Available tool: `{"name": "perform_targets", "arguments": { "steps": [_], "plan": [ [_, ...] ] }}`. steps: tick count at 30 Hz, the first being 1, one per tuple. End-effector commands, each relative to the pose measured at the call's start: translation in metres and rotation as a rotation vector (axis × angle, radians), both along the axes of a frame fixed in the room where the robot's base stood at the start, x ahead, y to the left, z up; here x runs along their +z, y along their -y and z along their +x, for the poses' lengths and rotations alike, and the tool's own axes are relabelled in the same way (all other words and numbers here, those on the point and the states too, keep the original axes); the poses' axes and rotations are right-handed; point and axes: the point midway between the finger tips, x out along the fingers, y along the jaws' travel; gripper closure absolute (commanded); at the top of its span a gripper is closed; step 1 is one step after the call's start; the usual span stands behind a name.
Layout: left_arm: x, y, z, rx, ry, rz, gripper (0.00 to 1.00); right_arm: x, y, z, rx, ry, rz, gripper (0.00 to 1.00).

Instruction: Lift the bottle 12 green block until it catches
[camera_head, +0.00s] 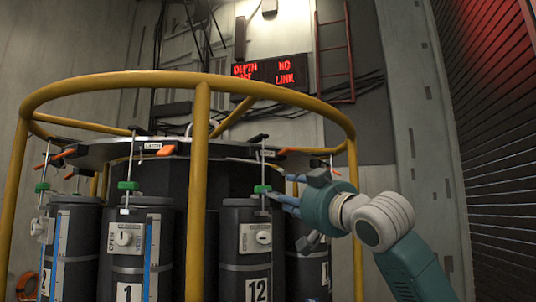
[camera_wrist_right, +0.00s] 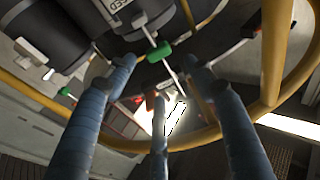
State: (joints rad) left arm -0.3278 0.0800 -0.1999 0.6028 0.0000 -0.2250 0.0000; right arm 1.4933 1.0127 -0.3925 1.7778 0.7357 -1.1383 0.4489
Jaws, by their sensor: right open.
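Bottle 12 (camera_head: 232,268) is a dark upright cylinder with a white "12" label and a white knob box. Its green block (camera_head: 262,189) sits on a thin vertical rod above the bottle top, below the rack's top plate. My right gripper (camera_head: 280,195) comes in from the right with its blue fingers close to the block. In the right wrist view the green block (camera_wrist_right: 158,53) lies just beyond the spread fingers (camera_wrist_right: 162,78), on its rod. The gripper is open; I cannot tell whether a finger touches the block. My left gripper is not in view.
A yellow ring rail (camera_head: 201,190) with uprights surrounds the bottle rack. Bottle 1 (camera_head: 115,255), with its own green block (camera_head: 128,185), stands to the left. Orange levers (camera_head: 167,150) sit along the dark top plate. A red-lettered display (camera_head: 270,72) hangs behind.

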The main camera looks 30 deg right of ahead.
Motion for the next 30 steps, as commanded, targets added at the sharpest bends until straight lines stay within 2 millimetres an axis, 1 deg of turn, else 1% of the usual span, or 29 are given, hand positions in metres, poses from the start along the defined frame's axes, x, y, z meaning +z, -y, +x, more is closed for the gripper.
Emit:
{"name": "perform_targets", "arguments": {
  "steps": [2,4,6,9,11,14,22,25,30],
  "plan": [
    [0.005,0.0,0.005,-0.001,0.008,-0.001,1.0,0.003,0.001,0.007,-0.001,-0.002,0.0,0.47],
    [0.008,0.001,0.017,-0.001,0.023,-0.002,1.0,0.004,0.001,0.012,-0.001,-0.001,0.0,0.47],
    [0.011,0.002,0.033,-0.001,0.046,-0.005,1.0,0.005,0.001,0.018,-0.001,-0.001,0.0,0.47],
    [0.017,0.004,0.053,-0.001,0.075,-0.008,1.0,0.007,0.002,0.026,0.0,-0.002,0.0,0.47],
    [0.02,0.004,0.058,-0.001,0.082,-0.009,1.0,0.008,0.002,0.031,0.0,-0.002,0.0,0.47],
    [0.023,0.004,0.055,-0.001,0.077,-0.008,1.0,0.009,0.003,0.038,-0.001,-0.001,0.0,0.47],
    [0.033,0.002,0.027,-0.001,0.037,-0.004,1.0,0.014,0.004,0.06,0.0,-0.001,0.0,0.47],
    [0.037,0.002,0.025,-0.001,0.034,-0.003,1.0,0.015,0.005,0.067,0.0,-0.002,-0.002,0.47],
    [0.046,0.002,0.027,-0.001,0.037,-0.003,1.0,0.019,0.006,0.08,-0.001,-0.001,-0.001,0.47]
  ]
}}
